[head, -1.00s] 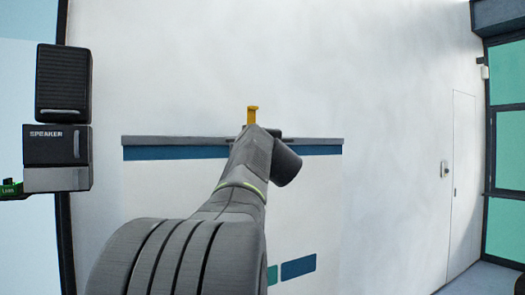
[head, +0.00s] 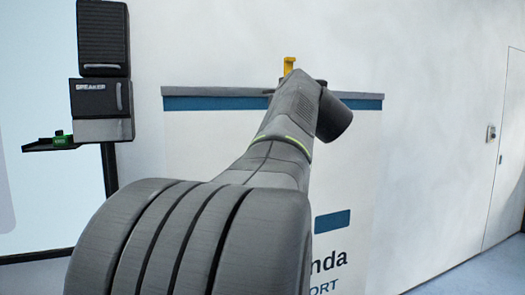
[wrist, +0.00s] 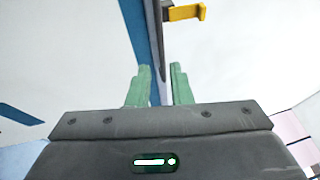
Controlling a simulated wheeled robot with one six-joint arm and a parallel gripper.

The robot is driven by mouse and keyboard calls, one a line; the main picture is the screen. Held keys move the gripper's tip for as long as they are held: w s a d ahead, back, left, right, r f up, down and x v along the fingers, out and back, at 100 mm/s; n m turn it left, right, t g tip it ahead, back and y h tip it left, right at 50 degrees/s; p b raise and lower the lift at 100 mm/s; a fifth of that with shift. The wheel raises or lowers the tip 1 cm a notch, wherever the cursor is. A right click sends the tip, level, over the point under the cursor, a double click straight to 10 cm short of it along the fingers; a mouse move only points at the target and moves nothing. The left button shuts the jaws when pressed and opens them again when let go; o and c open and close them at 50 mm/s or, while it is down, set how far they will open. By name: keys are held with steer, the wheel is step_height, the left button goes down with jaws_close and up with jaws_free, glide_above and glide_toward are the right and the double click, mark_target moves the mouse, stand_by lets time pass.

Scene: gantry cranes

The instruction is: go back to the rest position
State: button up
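My arm reaches forward from the bottom of the head view, and its wrist hides my gripper there. In the wrist view my gripper (wrist: 160,82) shows two green fingers standing apart, with nothing between them but the background. A yellow hook-like piece (head: 289,66) stands at the top of the counter, just past the end of my arm in the head view. It also shows in the wrist view (wrist: 185,13), beyond the fingertips and apart from them.
A counter (head: 215,92) with a grey top and blue band stands ahead, partly hidden by my arm. Black speakers (head: 103,40) are stacked at the left, beside a small shelf (head: 55,145) holding a green item. A door (head: 505,150) is in the right wall. Floor shows at lower right.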

steer(key=p+x, duration=0.5)
steer(key=x, duration=0.8)
steer(key=shift+w+f, duration=0.15)
